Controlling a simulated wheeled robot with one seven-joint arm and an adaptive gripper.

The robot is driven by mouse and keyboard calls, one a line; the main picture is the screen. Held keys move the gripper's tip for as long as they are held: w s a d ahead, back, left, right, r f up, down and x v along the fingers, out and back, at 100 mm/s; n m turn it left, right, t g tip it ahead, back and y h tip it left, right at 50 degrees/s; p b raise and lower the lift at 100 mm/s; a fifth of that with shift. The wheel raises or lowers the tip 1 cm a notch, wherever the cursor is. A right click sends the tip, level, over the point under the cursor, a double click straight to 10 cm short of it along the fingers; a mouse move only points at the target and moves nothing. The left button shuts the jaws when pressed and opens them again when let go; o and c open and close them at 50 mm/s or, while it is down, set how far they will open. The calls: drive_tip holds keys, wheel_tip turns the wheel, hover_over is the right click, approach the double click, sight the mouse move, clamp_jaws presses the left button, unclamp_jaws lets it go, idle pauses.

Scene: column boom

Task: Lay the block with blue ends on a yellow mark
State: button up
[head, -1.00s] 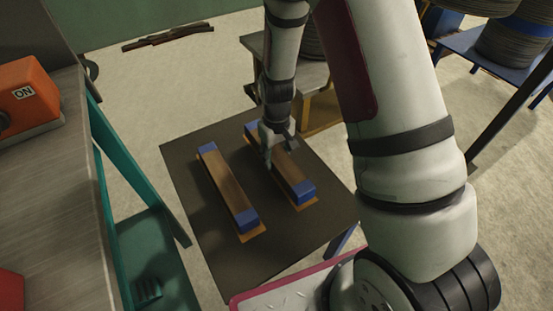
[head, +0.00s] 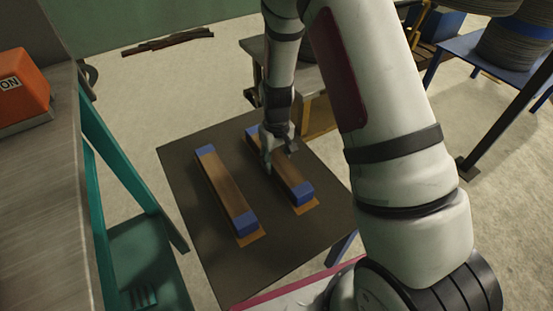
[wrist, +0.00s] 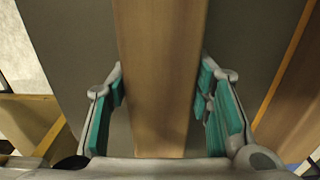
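Two long wooden blocks with blue ends lie side by side on a dark table top (head: 200,275). The left block (head: 225,190) rests on a yellow mark (head: 252,238) that shows past its near end. The right block (head: 289,170) also has a yellow mark (head: 306,208) showing at its near end. My gripper (head: 279,160) is over the right block. In the wrist view the open fingers (wrist: 160,105) stand either side of this block's bare wooden middle (wrist: 162,75), with narrow gaps. Its blue ends are out of the wrist view.
A teal frame (head: 130,180) and grey bench with an orange switch box (head: 22,88) stand at left. A stand with a yellow frame (head: 318,115) is close behind the table. A blue table (head: 480,55) with stacked discs is at back right.

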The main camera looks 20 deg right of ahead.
drive_tip(key=o, duration=0.4)
drive_tip(key=shift+c, duration=0.2)
